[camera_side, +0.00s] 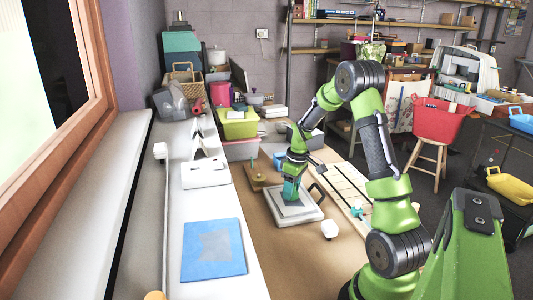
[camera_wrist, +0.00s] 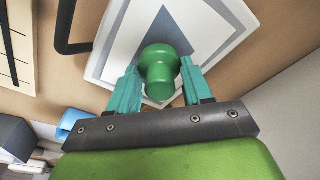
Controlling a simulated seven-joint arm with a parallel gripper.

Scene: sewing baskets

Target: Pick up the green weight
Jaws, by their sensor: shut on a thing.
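The green weight (camera_wrist: 159,62) is a knobbed, rounded piece in the middle of the wrist view. My gripper (camera_wrist: 159,76) has its two teal fingers on either side of the weight and is shut on it. In the side view my gripper (camera_side: 291,190) points down over a white and grey square board (camera_side: 314,214) with a dark handle. The board (camera_wrist: 240,35) also fills the upper part of the wrist view behind the weight. The fingers hide the weight in the side view. I cannot tell whether it touches the board.
A slatted cream board (camera_side: 340,182) lies to the right, with a small teal piece (camera_side: 357,213) on it. A small white block (camera_side: 329,229) lies in front. A blue square sheet (camera_side: 213,250) lies on the white surface at left. Bins (camera_side: 240,124) stand behind.

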